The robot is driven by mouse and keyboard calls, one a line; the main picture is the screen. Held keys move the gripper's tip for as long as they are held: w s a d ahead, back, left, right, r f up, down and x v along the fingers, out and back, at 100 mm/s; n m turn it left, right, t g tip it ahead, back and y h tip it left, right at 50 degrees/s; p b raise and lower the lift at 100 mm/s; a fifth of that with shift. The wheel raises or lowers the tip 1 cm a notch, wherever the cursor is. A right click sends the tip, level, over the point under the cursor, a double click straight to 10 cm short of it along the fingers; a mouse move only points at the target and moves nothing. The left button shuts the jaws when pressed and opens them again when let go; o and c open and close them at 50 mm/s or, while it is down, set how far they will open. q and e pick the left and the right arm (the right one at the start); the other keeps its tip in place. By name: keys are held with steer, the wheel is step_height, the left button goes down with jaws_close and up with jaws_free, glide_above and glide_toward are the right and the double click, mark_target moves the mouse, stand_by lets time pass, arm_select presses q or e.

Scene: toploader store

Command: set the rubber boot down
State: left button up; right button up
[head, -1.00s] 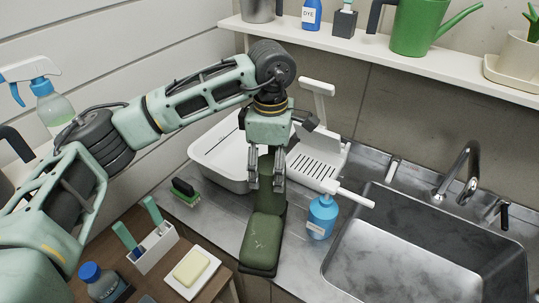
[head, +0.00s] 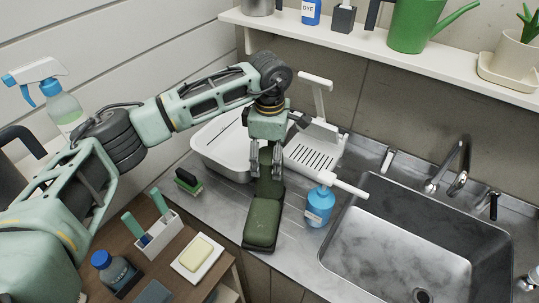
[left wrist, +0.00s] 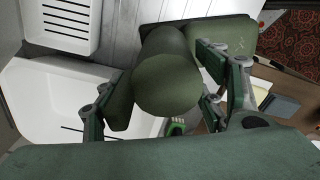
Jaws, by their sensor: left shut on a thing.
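The green rubber boot (head: 263,222) is on the metal counter left of the sink in the head view, its toe pointing to the front edge. Its shaft rises into my left gripper (head: 266,163). The left gripper is shut on the shaft, one finger on each side. In the left wrist view the boot (left wrist: 166,82) shows between the fingers of my left gripper (left wrist: 165,88). I cannot tell for certain whether the sole touches the counter. My right gripper is not in view.
A blue pump bottle (head: 320,205) stands close to the right of the boot, beside the sink (head: 420,250). A white basin (head: 222,160) and a white rack (head: 318,150) are behind. A green brush (head: 188,182) lies to the left. A wooden table (head: 190,225) is at front left.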

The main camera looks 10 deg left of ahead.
arm_select(q)
steer(key=o, duration=2)
steer(key=shift+r, duration=0.25)
step_height(320, 180, up, 11)
steer(key=b, duration=0.4)
steer(key=shift+f, duration=0.2)
steer(key=shift+r, duration=0.6)
steer(key=shift+s+f, duration=0.1)
